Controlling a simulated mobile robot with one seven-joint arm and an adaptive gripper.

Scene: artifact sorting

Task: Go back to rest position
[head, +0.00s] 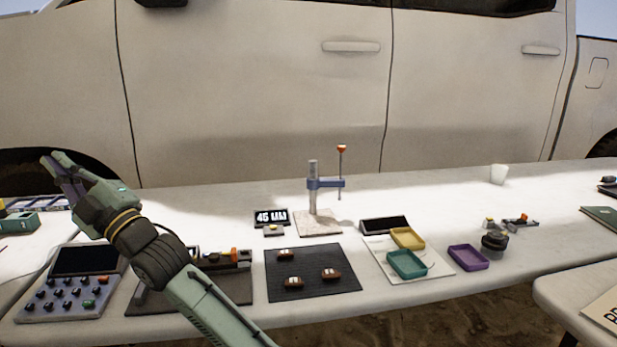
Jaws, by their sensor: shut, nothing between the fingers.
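My gripper (62,168) is at the left in the head view, raised above the left part of the table and pointing up and left. Its fingers are together and nothing shows between them. My arm reaches up to it from the bottom of the picture and hides part of the table. Three small brown artifacts (331,274) lie on a dark mat (312,258) in the middle of the table, well right of my gripper.
A white board (440,271) bears a yellow tray (408,238) and a teal tray (407,264); a purple tray (468,257) lies to the right. A clamp stand (313,190) rises behind the mat. A knobbed control panel (66,298) sits at left. A white truck (250,100) stands behind.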

